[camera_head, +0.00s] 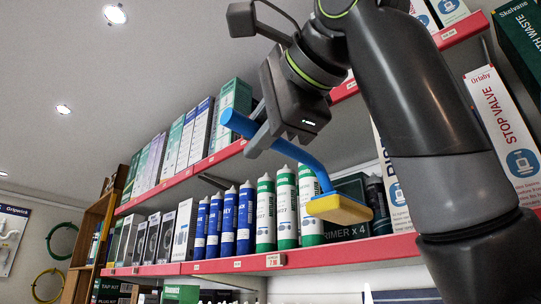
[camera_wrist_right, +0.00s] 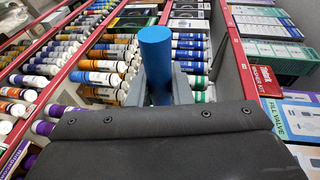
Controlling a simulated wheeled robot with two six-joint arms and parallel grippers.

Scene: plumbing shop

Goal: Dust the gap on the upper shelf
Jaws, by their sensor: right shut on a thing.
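My right gripper (camera_head: 262,128) is shut on the blue handle of a duster (camera_head: 303,156). The handle bends down to a blue head with a yellow pad (camera_head: 341,211). The pad hangs in the air, in front of the lower visible shelf's dark primer box. In the right wrist view the blue handle (camera_wrist_right: 156,62) stands upright between the fingers. The upper shelf (camera_head: 220,155) has a red front edge and a row of boxes on its left part. My gripper and arm cover much of its middle, so the gap's extent is hard to tell. My left gripper is not in view.
Blue and green-and-white tubes (camera_head: 286,210) stand on the lower shelf, close left of the pad. The primer box (camera_head: 347,234) is behind it. Boxes (camera_head: 232,110) line the upper shelf; a tall stop valve box (camera_head: 503,125) stands at right.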

